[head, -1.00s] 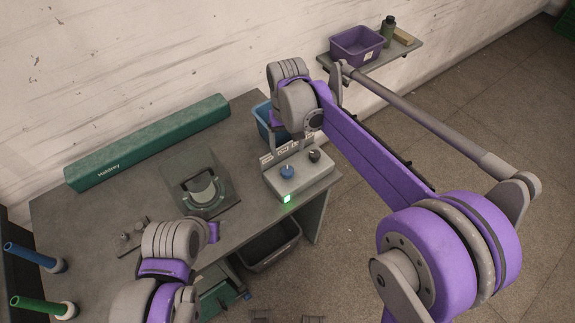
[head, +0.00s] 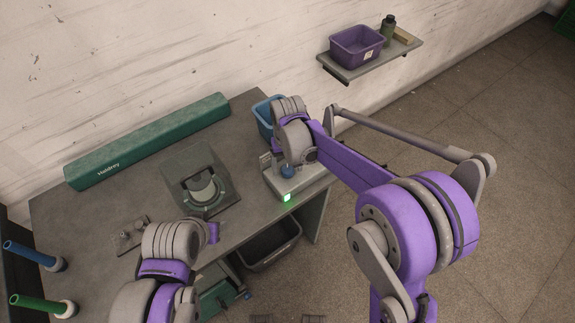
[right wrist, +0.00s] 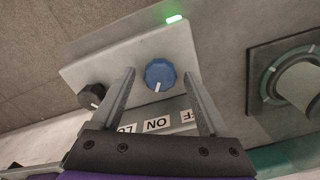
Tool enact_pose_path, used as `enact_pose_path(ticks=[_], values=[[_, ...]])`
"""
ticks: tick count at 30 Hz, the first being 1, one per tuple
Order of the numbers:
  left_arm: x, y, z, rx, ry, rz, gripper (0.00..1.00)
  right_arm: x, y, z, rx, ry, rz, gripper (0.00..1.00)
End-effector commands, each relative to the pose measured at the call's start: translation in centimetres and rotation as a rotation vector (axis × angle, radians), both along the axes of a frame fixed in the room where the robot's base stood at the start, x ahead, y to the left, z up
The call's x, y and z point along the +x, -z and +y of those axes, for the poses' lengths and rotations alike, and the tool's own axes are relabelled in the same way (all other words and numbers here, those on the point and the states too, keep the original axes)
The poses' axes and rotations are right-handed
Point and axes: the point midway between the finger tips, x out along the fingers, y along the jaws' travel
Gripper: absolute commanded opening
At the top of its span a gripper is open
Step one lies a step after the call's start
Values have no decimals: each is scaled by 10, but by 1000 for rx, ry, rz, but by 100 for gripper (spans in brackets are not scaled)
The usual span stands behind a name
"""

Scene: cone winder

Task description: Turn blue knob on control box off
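The control box (head: 283,187) is a light grey box at the right end of the workbench. In the right wrist view the blue knob (right wrist: 160,74) has a white mark pointing down toward the ON label (right wrist: 157,124). A partly covered label ending in FF (right wrist: 190,116) is to its right. A green light (right wrist: 174,18) glows on the box. My right gripper (right wrist: 160,77) is open and empty, one finger on each side of the blue knob, with gaps. My left wrist is low in the head view; its fingers are hidden.
A black knob (right wrist: 91,95) is on the same box, just outside the left finger in the right wrist view. A blue bin (head: 263,120) stands behind the box. A dark machine part (head: 200,185) and a long green housing (head: 150,142) are on the workbench (head: 85,220).

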Motion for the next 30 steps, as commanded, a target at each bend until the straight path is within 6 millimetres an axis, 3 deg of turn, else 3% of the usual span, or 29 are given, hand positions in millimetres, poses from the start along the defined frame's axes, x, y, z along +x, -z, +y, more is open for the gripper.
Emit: enact_pose_path(ticks=[2,13,23,30], values=[[0,0,0,0,0,0,50,0,0,0,0,0,0,66],[0,0,0,0,0,0,50,0,0,0,0,0,0,0],[-1,3,0,0,0,2,50,0,0,0,0,-35,1,0],[-5,11,0,0,0,9,50,-1,1,0,0,-168,1,0]])
